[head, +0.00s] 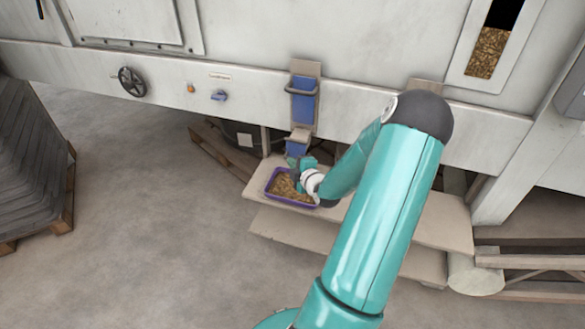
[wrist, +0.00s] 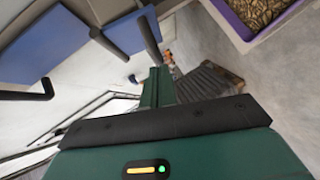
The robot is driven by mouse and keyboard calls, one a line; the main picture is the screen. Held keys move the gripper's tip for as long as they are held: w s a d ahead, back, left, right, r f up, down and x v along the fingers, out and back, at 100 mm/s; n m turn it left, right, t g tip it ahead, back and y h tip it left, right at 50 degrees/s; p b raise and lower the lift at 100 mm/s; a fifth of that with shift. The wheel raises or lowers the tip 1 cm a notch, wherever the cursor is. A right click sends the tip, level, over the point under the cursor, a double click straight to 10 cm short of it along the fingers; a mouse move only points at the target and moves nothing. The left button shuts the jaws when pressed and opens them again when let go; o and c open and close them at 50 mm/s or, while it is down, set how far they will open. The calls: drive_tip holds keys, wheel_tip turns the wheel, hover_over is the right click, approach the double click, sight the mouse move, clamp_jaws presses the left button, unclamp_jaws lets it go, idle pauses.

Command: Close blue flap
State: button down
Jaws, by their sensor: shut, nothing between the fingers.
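A blue panel (head: 302,104) with a bar handle sits on a beige upright fixed to the machine front in the head view. A smaller blue part (head: 297,149) shows below it, just above my gripper (head: 298,168). I cannot tell for sure which blue part is the flap. In the wrist view a large blue surface (wrist: 42,47) fills the upper left, and another blue piece (wrist: 125,31) lies right of it with dark rods beside it. My gripper (wrist: 157,74) is shut and empty, close below the blue parts. Contact is not clear.
A purple tray (head: 268,183) of pellets stands on a beige shelf (head: 425,222) directly below my gripper. A black handwheel (head: 131,81) and a blue knob (head: 219,96) are on the machine front at left. A pallet stack (head: 30,160) stands at far left. The floor between is clear.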

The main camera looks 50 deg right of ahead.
drive_tip(key=shift+d+f, duration=0.1)
drive_tip(key=shift+d, duration=0.05)
drive_tip(key=shift+w+d+f+n+t+h, duration=0.1)
drive_tip(key=shift+d+f+n+t+h, duration=0.25)
drive_tip(key=shift+d+f, duration=0.35)
drive_tip(key=shift+f, duration=0.15)
idle(0.4)
drive_tip(key=shift+w+a, duration=0.1)
